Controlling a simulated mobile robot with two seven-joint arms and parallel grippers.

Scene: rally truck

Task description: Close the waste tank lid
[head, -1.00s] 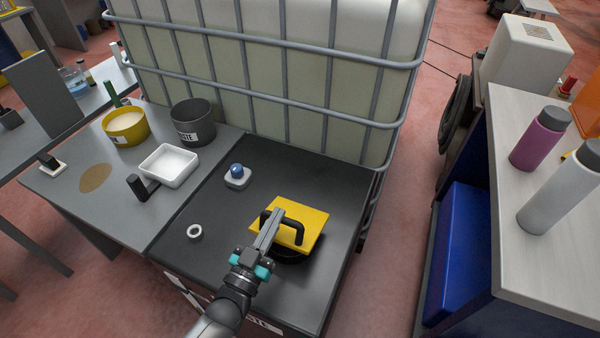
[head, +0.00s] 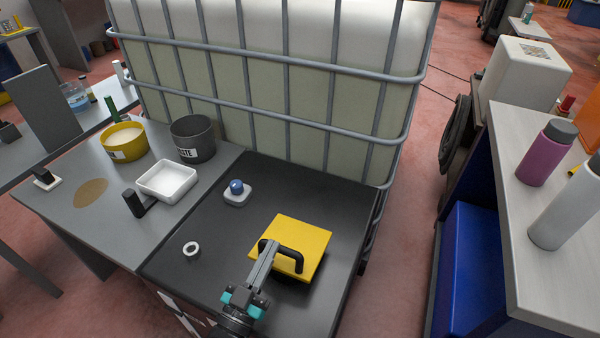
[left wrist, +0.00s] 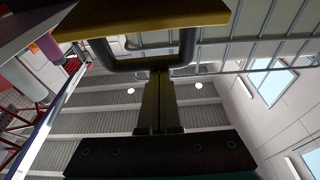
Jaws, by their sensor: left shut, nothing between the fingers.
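The waste tank (head: 215,280) is a black box with a flat dark top. Its yellow square lid (head: 309,236) with a black handle (head: 292,262) lies over the right part of the top. A sliver of dark shows under its near edge; I cannot tell if it lies fully flat. My left gripper (head: 270,246) is shut and empty, its fingertips at the left end of the handle. In the left wrist view the lid (left wrist: 150,14) and handle (left wrist: 116,62) are just beyond the fingertips (left wrist: 160,76). Whether they touch is unclear. My right gripper is out of view.
On the tank top are a white ring (head: 191,248) and a blue ball on a white base (head: 237,190). A caged tank (head: 270,100) stands behind. A grey table (head: 75,200) with pots and a white tray is left; a bench with bottles (head: 530,220) is right.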

